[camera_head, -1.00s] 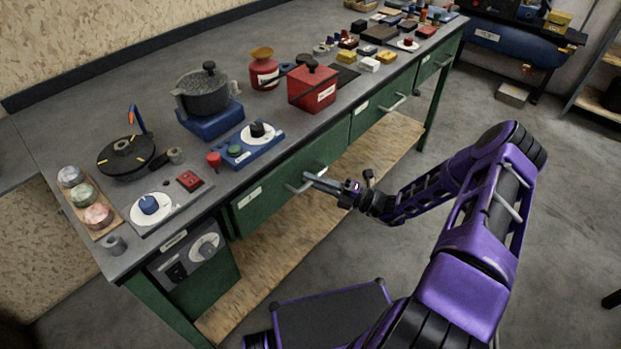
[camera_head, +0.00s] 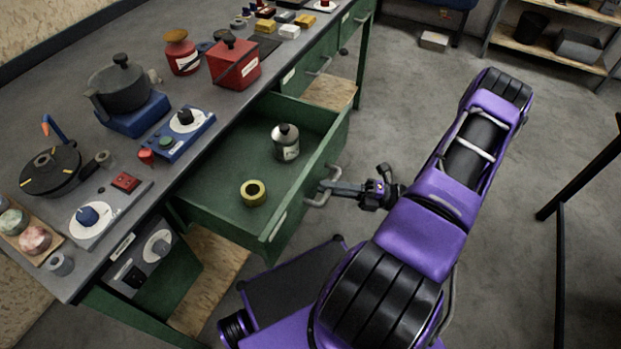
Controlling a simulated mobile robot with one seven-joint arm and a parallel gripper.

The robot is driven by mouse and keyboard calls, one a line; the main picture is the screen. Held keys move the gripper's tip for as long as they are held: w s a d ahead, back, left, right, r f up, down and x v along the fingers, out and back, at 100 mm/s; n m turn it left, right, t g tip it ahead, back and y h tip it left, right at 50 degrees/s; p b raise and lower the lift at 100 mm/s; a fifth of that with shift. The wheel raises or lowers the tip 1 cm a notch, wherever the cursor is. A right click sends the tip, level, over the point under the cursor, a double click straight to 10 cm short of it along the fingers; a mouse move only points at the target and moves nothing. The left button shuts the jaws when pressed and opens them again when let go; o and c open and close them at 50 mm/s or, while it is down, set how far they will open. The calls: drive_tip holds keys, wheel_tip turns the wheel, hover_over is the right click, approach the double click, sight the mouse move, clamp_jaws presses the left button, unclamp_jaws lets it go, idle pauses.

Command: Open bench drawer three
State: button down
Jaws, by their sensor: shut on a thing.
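A green bench drawer (camera_head: 222,170) is pulled well out from under the grey bench top. A metal bottle with a dark cap (camera_head: 285,143) stands inside it, and a yellow ring-shaped roll (camera_head: 253,193) lies near its left front. My gripper (camera_head: 326,190) is shut on the drawer's metal bar handle (camera_head: 318,199), at the outer face of the drawer front. The handle is partly hidden by the fingers. The label on this drawer front is too small to read, so I cannot tell its number.
The bench top (camera_head: 209,110) carries a dark pot (camera_head: 118,88), a red box (camera_head: 234,64) and several other things. Other green drawers (camera_head: 311,69) farther along the bench look shut. Shelving (camera_head: 549,48) stands at the back right.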

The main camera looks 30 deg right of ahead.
drive_tip(key=shift+s+d, duration=0.65)
drive_tip(key=shift+s, duration=0.3)
drive_tip(key=c, duration=0.8)
unclamp_jaws()
drive_tip(key=shift+c, duration=0.2)
drive_tip(key=b+v, duration=0.2)
drive_tip(key=v, duration=1.5)
drive_tip(key=shift+d, duration=0.2)
